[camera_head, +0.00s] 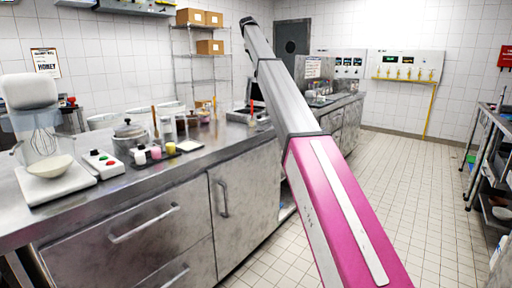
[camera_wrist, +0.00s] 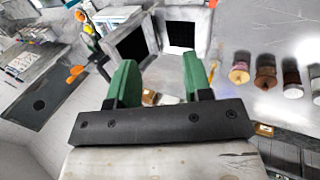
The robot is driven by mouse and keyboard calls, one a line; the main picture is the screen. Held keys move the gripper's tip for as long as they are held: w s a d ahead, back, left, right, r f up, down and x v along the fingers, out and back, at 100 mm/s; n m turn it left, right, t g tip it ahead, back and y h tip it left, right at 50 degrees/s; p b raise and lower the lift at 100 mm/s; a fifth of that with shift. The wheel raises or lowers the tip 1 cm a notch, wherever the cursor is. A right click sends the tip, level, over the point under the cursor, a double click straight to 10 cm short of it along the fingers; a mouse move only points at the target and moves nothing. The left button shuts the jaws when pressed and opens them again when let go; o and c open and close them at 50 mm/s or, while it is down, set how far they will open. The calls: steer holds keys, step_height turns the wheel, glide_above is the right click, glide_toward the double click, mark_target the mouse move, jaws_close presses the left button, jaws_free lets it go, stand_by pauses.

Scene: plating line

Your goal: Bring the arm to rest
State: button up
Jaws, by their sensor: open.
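My gripper (camera_wrist: 160,88) shows in the wrist view with two green fingers spread apart and nothing between them. It is open and empty. My arm reaches from the lower right of the head view up and away to the left, over the far part of the steel counter (camera_head: 165,172). The gripper itself cannot be made out in the head view. The wrist view looks at a steel surface with several small jars, among them a brown jar (camera_wrist: 265,72), to the right of the fingers, apart from them.
A mixer (camera_head: 38,130), a button box (camera_head: 103,163) and a lidded pot (camera_head: 130,136) stand on the counter at left. A wire shelf (camera_head: 203,75) with cardboard boxes (camera_head: 210,47) is behind. The tiled floor (camera_head: 425,200) is clear. A metal rack (camera_head: 478,150) stands at right.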

steer(key=s+d+f+m+g, duration=0.1)
steer(key=s+d+f, duration=0.5)
steer(key=f, duration=1.1)
steer(key=s+d+f+m+y, duration=0.1)
steer(key=s+d+f+m, duration=0.1)
steer(key=s+f, duration=1.15)
steer(key=s+d+f+m+g, duration=0.1)
steer(key=s+d+f, duration=0.4)
steer(key=f, duration=1.4)
steer(key=s+d+f+m, duration=0.2)
steer(key=s+f, duration=0.6)
steer(key=s, duration=0.5)
steer(key=s+d+f+m+g+y, duration=0.1)
steer(key=s+d+f+m, duration=0.1)
steer(key=s+f, duration=0.6)
steer(key=s+d+f+m+g+y, duration=0.1)
steer(key=s+f, duration=0.7)
steer(key=s, duration=1.2)
steer(key=shift+d+f+m, duration=0.15)
steer(key=shift+d+m, duration=0.3)
steer(key=shift+m, duration=0.25)
